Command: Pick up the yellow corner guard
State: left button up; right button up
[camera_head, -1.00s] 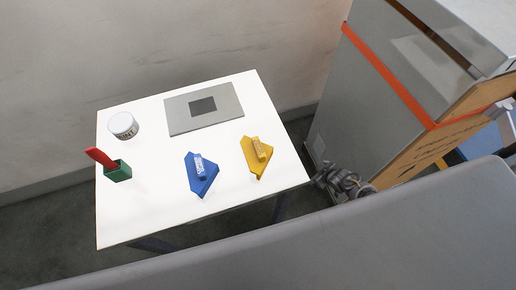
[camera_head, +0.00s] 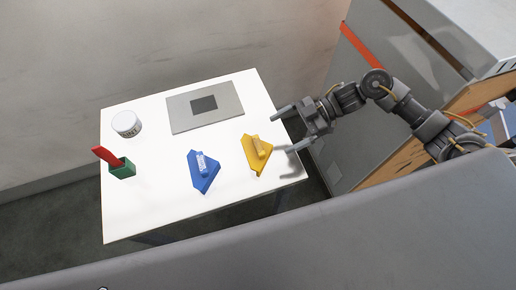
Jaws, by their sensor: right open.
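The yellow corner guard (camera_head: 255,154) lies near the right edge of the white table (camera_head: 150,218), with a small yellow block-like part on top. My right gripper (camera_head: 279,131) reaches in from the right with its two fingers spread and empty. It is just to the right of the yellow guard, at the table's right edge, and I see no contact. A blue corner guard (camera_head: 203,171) of like shape lies to the left of the yellow one. My left gripper is not in view.
A grey plate with a dark square (camera_head: 180,112) lies at the table's back. A large box with an orange strap (camera_head: 362,48) stands right of the table.

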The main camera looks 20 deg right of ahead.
aim_at(261, 144)
jog(key=x, duration=0.4)
jog(key=shift+p, duration=0.35)
jog(key=shift+a, duration=0.25)
jog(key=p+x, duration=0.2)
jog(key=x, duration=0.2)
jog(key=shift+w+a+f, duration=0.1)
jog(key=shift+f, duration=0.1)
jog(key=shift+a+f, duration=0.2)
jog(key=shift+c, duration=0.4)
jog(key=c, duration=1)
